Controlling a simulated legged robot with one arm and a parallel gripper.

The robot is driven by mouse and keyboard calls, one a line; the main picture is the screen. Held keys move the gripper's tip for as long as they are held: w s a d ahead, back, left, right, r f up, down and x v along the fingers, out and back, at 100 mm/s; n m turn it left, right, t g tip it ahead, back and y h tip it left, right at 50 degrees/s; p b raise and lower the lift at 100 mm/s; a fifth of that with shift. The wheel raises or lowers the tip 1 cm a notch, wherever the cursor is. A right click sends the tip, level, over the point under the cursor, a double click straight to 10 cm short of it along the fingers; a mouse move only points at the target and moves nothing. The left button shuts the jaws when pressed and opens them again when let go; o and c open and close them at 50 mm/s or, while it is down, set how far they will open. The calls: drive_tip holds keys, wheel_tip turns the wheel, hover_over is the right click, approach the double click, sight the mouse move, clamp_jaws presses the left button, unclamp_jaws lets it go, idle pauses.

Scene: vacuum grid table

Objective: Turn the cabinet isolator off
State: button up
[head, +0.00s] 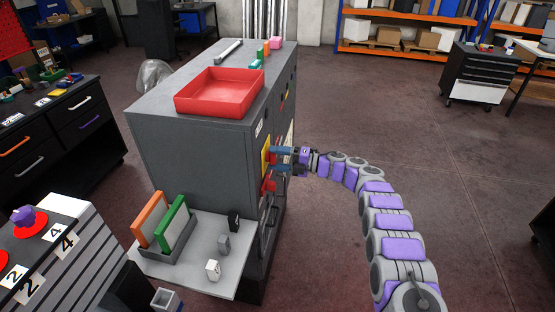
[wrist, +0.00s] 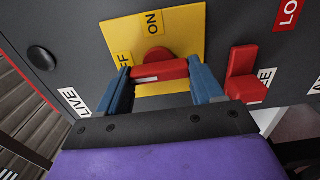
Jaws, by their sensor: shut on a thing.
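The grey cabinet (head: 195,150) stands in the middle of the head view. Its isolator has a yellow plate (wrist: 186,28), which shows edge-on in the head view (head: 265,160). The plate bears an ON label (wrist: 154,23) at the top and an OFF label (wrist: 124,60) at the left, partly hidden by a finger. The red isolator handle (wrist: 160,72) lies roughly crosswise in the wrist view, with a pale strip along it. My gripper (wrist: 159,80) has one blue finger at each end of the handle and is shut on it. In the head view my gripper (head: 281,157) reaches the cabinet from the right.
A second red handle (wrist: 243,70) sits close to the right finger. A black round button (wrist: 41,58) is at the left. A red tray (head: 220,92) stands on the cabinet top. A shelf (head: 190,255) with small blocks juts out at the front. Floor to the right is open.

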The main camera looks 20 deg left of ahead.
drive_tip(key=o, duration=1)
drive_tip(key=shift+f, duration=0.15)
drive_tip(key=shift+o, duration=0.2)
drive_tip(key=w+d+p, duration=0.1)
drive_tip(key=d+p, duration=0.1)
drive_tip(key=d, duration=1.5)
drive_tip(key=shift+d+p, duration=0.15)
drive_tip(key=shift+p, duration=0.15)
drive_tip(key=shift+w, duration=0.1)
